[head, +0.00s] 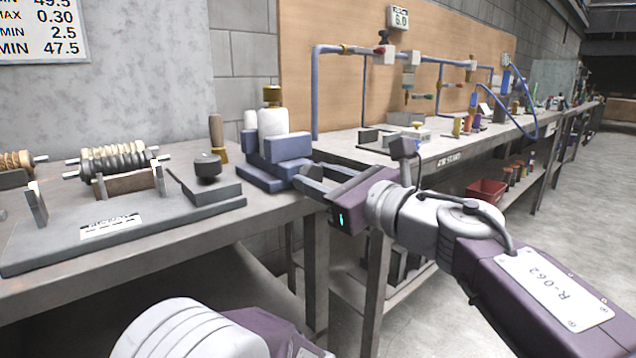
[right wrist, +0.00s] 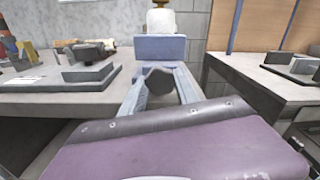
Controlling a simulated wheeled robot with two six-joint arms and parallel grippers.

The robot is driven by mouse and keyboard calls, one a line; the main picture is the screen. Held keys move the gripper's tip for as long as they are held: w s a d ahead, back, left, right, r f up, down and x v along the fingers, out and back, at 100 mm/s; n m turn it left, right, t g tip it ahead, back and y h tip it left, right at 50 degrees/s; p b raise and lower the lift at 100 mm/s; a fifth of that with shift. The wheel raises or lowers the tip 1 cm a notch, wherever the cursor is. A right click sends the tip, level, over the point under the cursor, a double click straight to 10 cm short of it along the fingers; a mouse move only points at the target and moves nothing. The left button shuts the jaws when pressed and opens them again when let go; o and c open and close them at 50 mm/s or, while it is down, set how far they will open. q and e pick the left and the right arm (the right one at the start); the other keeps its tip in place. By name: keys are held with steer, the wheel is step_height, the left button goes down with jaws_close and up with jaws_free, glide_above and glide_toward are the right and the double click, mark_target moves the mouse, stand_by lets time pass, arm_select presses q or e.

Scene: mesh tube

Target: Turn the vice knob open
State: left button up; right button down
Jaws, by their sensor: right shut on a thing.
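A blue vice (head: 288,146) stands at the right end of the left bench, with a white cylinder with a brass top (head: 273,118) upright between its jaws. The vice also shows in the right wrist view (right wrist: 160,47). Its dark round knob (right wrist: 160,80) faces me on the front of the vice. My right gripper (head: 306,178) has its two fingers on either side of the knob, shut on it; it also shows in the right wrist view (right wrist: 160,88). In the head view the gripper hides the knob. My left gripper is out of view.
On the left bench, a grey plate (head: 150,232) carries a spring fixture (head: 118,162), and a dark round piece on a block (head: 207,168) sits close left of the vice. A gap separates this bench from the right bench (head: 350,150), which carries blue pipework.

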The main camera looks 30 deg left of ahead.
steer(key=shift+f+n, duration=0.1)
steer(key=shift+n, duration=0.3)
steer(key=c, duration=0.9)
jaws_free()
steer(key=v, duration=0.9)
